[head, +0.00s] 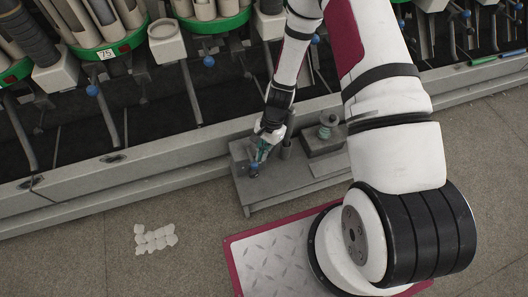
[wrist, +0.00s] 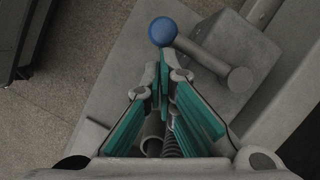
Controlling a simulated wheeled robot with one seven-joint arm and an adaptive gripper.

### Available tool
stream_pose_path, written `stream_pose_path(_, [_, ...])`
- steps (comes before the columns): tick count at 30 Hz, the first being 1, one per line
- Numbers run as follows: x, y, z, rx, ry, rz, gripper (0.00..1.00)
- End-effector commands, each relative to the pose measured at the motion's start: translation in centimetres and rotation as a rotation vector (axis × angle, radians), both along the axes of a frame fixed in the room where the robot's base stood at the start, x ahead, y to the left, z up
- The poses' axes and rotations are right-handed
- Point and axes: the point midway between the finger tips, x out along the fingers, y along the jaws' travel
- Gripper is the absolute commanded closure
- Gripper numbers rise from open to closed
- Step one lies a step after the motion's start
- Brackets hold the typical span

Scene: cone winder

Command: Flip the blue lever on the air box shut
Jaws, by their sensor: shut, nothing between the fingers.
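The blue lever's round knob (wrist: 162,31) shows in the wrist view just beyond my fingertips. Its grey rod (wrist: 203,56) slants down to the right to a round end on a grey block. In the head view the knob (head: 254,168) sits low at the left part of the grey air box (head: 255,192), right below my fingers. My gripper (head: 262,155) points down over that part of the box. Its green-padded fingers (wrist: 161,82) are shut with nothing between them. Whether the fingertips touch the knob or rod, I cannot tell.
The winder's long grey rail (head: 130,170) runs behind the box, with bobbins and blue-knobbed arms above it. A raised block with a round fitting (head: 324,132) stands at the box's right. White scraps (head: 155,238) lie on the floor at left.

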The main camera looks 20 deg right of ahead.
Motion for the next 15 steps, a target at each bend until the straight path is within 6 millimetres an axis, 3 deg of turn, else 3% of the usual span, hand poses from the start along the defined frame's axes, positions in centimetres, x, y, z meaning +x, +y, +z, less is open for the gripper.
stream_pose_path(15, [0.07, -0.12, 0.51, -0.001, -0.001, 0.000, 1.00])
